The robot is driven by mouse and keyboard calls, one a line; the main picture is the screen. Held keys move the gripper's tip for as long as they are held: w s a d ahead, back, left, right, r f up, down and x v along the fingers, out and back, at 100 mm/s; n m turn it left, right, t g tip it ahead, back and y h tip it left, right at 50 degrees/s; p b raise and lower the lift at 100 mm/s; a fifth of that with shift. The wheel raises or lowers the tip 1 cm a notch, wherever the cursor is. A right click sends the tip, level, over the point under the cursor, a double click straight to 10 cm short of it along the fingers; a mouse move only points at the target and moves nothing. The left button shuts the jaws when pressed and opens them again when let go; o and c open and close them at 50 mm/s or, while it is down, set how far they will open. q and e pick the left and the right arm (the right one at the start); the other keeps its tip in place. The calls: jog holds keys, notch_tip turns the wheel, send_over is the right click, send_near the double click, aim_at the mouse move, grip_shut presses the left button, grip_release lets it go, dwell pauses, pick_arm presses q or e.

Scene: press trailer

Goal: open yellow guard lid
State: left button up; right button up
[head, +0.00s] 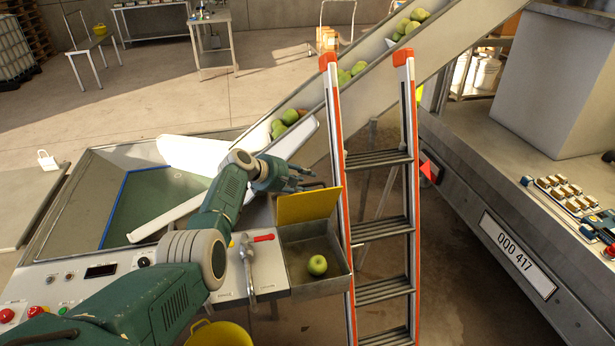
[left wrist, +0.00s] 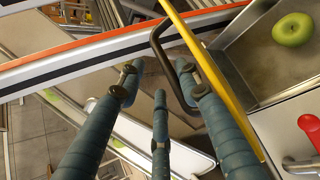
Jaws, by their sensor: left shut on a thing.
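The yellow guard lid (head: 308,205) stands raised, tilted up at the back edge of a grey metal box (head: 322,288) on the press panel. The box is open to view, with a green apple (head: 317,265) inside. My left gripper (head: 304,182) is at the lid's top edge. In the left wrist view the lid (left wrist: 222,84) is nearly edge-on, with a dark bent handle (left wrist: 160,50) on it. My left gripper's fingers (left wrist: 158,80) are shut on this handle, though the exact contact is partly hidden. My right gripper is not in view.
A ladder with orange rails (head: 380,236) stands close right of the box. A lever with a red grip (head: 249,262) is just left of the box. A chute with fruit (head: 345,95) rises behind. A yellow bucket (head: 219,334) is below the panel.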

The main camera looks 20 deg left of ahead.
pick_arm(q)
jog(key=s+a+r+p, duration=0.5)
jog(key=a+r+p, duration=0.1)
jog(key=r, duration=0.1)
jog(key=shift+s+a+r, duration=0.2)
jog(key=shift+s+r, duration=0.1)
jog(key=shift+s, duration=0.05)
dwell(0.5)
dwell(0.4)
jog(key=v, duration=1.2)
